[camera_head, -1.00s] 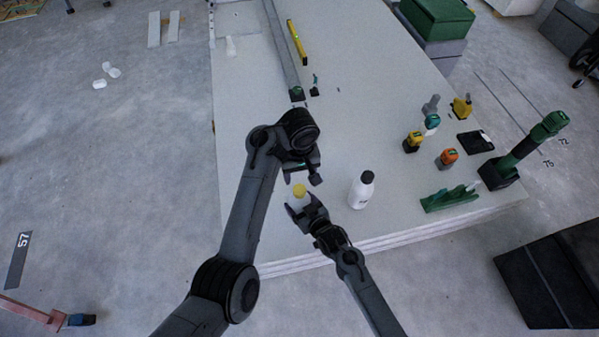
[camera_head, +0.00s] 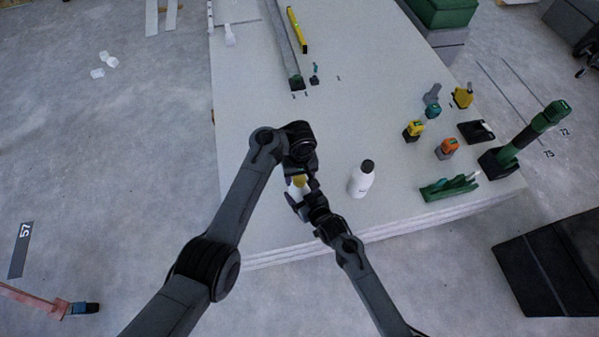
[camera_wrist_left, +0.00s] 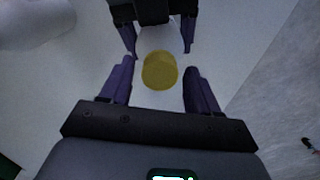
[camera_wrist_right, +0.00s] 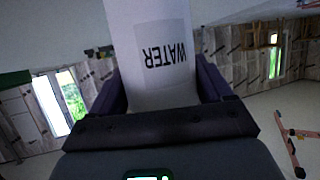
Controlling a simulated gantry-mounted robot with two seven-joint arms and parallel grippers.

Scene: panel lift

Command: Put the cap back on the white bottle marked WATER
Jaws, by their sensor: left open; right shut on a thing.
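The white bottle marked WATER (camera_wrist_right: 165,60) is shut in my right gripper (camera_head: 300,198), which grips its sides. Its lettering is upside down in the right wrist view. The yellow cap (camera_wrist_left: 160,70) shows at the bottle's top, also in the head view (camera_head: 299,181); how firmly it sits I cannot tell. My left gripper (camera_wrist_left: 160,85) is open over the bottle's top, with its fingers on either side of the cap and gaps visible. The left gripper partly hides the bottle in the head view.
A second white bottle with a black cap (camera_head: 362,180) stands close to the right. Several tools, including an orange one (camera_head: 447,148) and a green one (camera_head: 448,188), stand farther right on the white panel stack (camera_head: 265,110). The panel's middle is clear.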

